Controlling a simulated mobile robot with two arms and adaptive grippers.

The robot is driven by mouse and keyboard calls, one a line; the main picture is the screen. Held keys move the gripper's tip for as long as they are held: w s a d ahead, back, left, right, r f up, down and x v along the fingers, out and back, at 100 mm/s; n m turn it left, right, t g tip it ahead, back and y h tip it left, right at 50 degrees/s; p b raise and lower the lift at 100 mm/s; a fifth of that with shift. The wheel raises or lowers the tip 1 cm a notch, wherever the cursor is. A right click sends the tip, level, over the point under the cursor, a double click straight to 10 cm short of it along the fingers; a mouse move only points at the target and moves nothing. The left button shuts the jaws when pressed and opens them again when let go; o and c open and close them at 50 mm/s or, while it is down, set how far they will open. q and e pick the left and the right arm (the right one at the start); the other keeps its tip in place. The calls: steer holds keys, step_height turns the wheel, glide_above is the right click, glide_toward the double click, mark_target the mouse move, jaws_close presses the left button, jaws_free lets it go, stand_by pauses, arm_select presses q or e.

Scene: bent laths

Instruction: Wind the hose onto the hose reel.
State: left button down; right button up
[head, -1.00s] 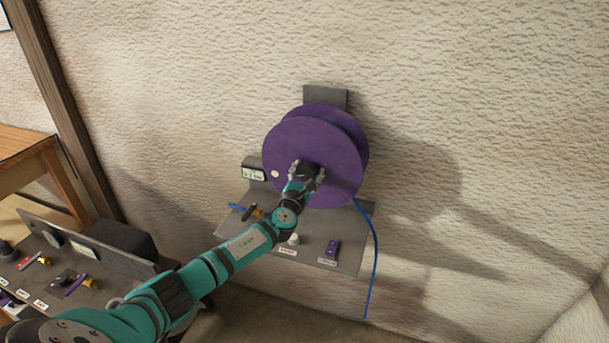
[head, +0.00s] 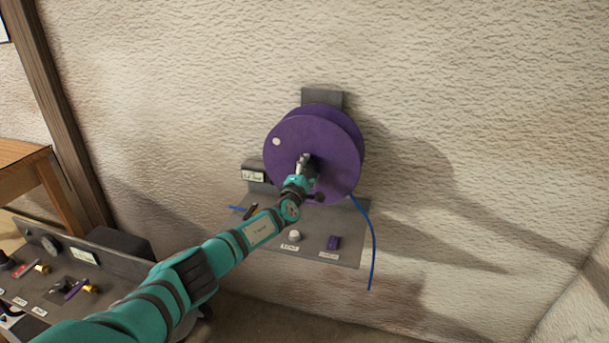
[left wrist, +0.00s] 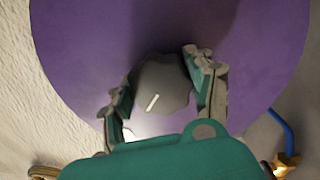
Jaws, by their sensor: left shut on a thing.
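The purple hose reel (head: 310,140) hangs on the wall, with a white dot (head: 276,142) at the left of its front disc. The blue hose (head: 372,245) hangs down from the reel's lower right, its end free in the air. My left gripper (head: 306,165) is at the middle of the front disc. In the left wrist view, its fingers sit on either side of a grey knob (left wrist: 163,92) with a white line, in front of the purple disc (left wrist: 80,55). The gripper is shut on this knob. My right gripper is in neither view.
A grey wall shelf (head: 345,255) under the reel carries a small display (head: 253,174), a white button (head: 294,235) and a purple switch (head: 333,242). A grey console (head: 60,295) stands lower left, beside a wooden table (head: 25,165). The wall right of the reel is clear.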

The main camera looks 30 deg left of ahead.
arm_select(q)
steer(key=m+p, duration=0.3)
steer(key=m, duration=0.3)
steer(key=shift+r+m+h, duration=0.1)
steer(key=shift+m+h, duration=0.2)
steer(key=shift+m, duration=0.1)
steer(key=shift+m+p, duration=0.85)
steer(key=shift+m, duration=1.35)
steer(key=shift+f, duration=0.2)
steer(key=shift+c, duration=2.2)
jaws_free()
